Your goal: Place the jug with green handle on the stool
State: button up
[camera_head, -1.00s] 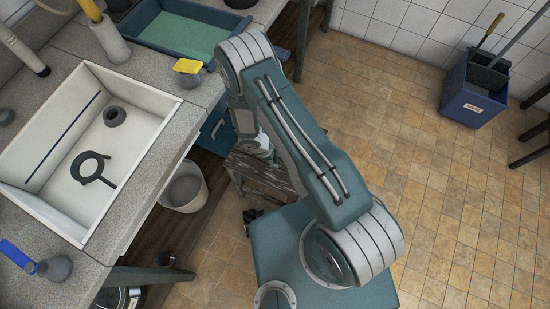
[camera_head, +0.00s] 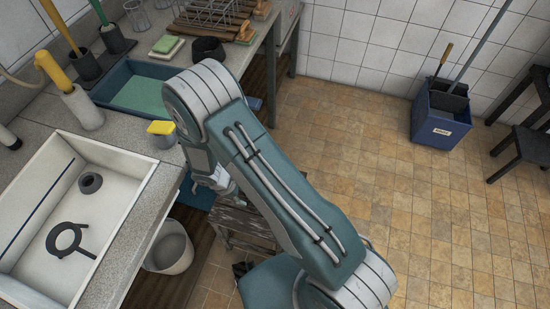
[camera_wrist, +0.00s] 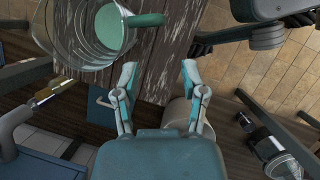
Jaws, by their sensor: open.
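In the wrist view a clear glass jug (camera_wrist: 82,33) with a green handle part (camera_wrist: 141,19) is at the upper left. It overlaps the left edge of a weathered wooden stool (camera_wrist: 166,62); I cannot tell whether its base rests fully on the top. My gripper (camera_wrist: 160,70) is open and empty, its two fingers apart in front of the stool top, to the right of and below the jug in the picture. In the head view the stool (camera_head: 248,222) shows beside my arm, which hides part of it. The jug cannot be made out there.
The counter with a white sink (camera_head: 118,184) is at left. A pale bucket (camera_head: 170,248) stands on the floor between counter and stool. A blue mop bucket (camera_head: 436,128) and a dark stool (camera_head: 525,145) are at the right. The tiled floor (camera_head: 400,230) between is clear.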

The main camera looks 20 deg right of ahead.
jog(key=d+r+m+t+y, duration=0.1)
jog(key=d+r+m, duration=0.25)
jog(key=r, duration=1.05)
jog(key=d+r+m+t+y, duration=0.1)
jog(key=d+r+m, duration=0.25)
jog(key=r, duration=1.05)
jog(key=s+d+r+m+t+y, duration=0.2)
jog(key=s+d+r+m+t, duration=0.2)
jog(key=s+r, duration=1)
jog(key=shift+s+d+r+m+y, duration=0.25)
jog(key=shift+r+m, duration=0.6)
jog(key=shift+m, duration=1.05)
jog(key=shift+w, duration=0.15)
